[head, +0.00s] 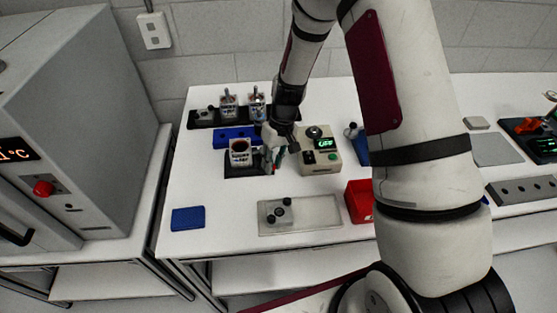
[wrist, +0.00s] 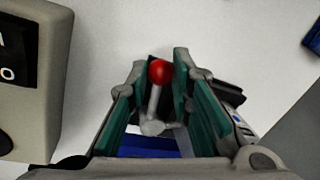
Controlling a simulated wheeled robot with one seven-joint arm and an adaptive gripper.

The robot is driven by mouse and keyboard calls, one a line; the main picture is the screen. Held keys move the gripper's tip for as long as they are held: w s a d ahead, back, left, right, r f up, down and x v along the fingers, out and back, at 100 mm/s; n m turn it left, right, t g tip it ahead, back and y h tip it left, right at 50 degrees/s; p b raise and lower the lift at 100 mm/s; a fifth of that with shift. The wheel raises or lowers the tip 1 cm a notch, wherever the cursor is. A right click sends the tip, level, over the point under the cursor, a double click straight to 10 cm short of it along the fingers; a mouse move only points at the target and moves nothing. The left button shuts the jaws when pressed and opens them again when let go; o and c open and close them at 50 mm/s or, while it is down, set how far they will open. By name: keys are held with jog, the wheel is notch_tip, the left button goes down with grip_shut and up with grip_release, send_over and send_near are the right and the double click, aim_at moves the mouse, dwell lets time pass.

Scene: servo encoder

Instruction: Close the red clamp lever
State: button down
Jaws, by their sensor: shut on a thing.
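The red clamp lever shows in the wrist view as a red ball knob (wrist: 159,72) on a grey stem (wrist: 153,103). It stands between the teal-padded fingers of my gripper (wrist: 160,64), which is shut on it. In the head view my gripper (head: 276,154) reaches down at the right side of a dark fixture (head: 240,171) that holds a servo unit (head: 240,150). The lever is mostly hidden there by the gripper. I cannot tell how far the lever is tilted.
A beige box with a lit display (head: 320,152) stands close to the right of my gripper. A blue block (head: 232,133) and a dark rack (head: 203,117) lie behind the fixture. A clear tray (head: 318,212) and red bin (head: 358,203) are in front. The front left table is mostly free.

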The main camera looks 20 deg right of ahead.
jog(key=shift+a+m, duration=0.75)
jog(key=shift+m, duration=0.45)
jog(key=shift+a, duration=0.1)
jog(key=c, duration=1.4)
grip_release()
jog(key=shift+c, duration=0.2)
jog(key=shift+r, duration=0.1)
notch_tip(320, 180, up, 12)
jog(key=d, duration=0.2)
jog(key=shift+d, duration=0.2)
